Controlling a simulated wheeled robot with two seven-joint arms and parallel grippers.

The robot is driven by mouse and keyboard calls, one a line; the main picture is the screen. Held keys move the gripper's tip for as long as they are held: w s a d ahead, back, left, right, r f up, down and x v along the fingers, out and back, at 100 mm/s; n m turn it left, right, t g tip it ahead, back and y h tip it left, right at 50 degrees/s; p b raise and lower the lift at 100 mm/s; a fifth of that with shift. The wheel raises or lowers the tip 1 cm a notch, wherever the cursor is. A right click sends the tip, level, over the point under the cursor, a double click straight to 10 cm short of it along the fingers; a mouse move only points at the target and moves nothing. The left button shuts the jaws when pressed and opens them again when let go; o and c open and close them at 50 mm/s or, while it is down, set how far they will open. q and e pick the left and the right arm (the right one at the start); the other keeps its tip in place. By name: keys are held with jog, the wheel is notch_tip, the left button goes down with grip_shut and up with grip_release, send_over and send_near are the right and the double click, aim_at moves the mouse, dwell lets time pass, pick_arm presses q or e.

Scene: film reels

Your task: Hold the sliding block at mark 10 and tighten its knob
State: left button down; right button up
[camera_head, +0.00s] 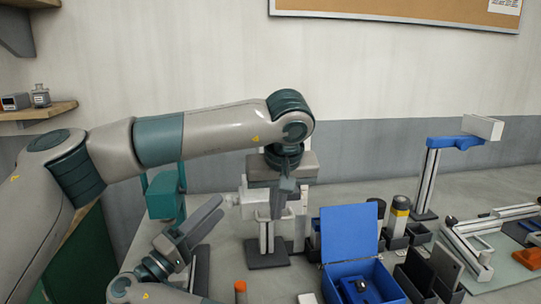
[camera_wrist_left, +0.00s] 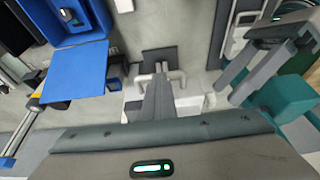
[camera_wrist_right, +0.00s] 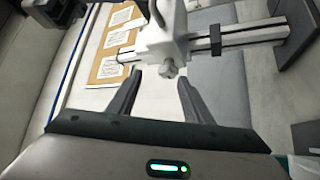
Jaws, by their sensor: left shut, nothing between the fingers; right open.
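The white sliding block (camera_wrist_right: 158,42) sits on a pale rail (camera_wrist_right: 245,36) with a dark slot, in the right wrist view. Its small grey knob (camera_wrist_right: 168,68) faces my right gripper (camera_wrist_right: 160,77). That gripper is open and empty, its fingertips either side of the knob's line and apart from it. In the head view my right gripper (camera_head: 216,209) points up and right toward the white fixture (camera_head: 248,198). My left gripper (camera_head: 286,186) is shut and empty, pointing down over the fixture. It also shows in the left wrist view (camera_wrist_left: 159,78). Scale marks are not readable.
An open blue box (camera_head: 348,232) stands right of the fixture. Dark bins (camera_head: 428,270) and bottles (camera_head: 398,215) are further right, with a blue-topped stand (camera_head: 455,142) behind. A teal object (camera_head: 165,195) stands left. A dark base plate (camera_head: 267,256) lies under the fixture.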

pick_arm(q)
jog(key=shift+f, duration=0.1)
pick_arm(e)
jog(key=shift+r, duration=0.1)
jog(key=shift+r, duration=2.95)
pick_arm(q)
jog(key=c, duration=2.1)
grip_release()
jog(key=shift+o, duration=0.3)
jog(key=shift+d, duration=0.15)
pick_arm(e)
jog(key=shift+w+d, duration=0.1)
jog(key=shift+d, duration=0.1)
jog(key=shift+a, duration=0.1)
pick_arm(q)
jog(key=p+v, duration=0.2)
jog(key=v, duration=0.4)
pick_arm(e)
jog(key=shift+r, duration=1.15)
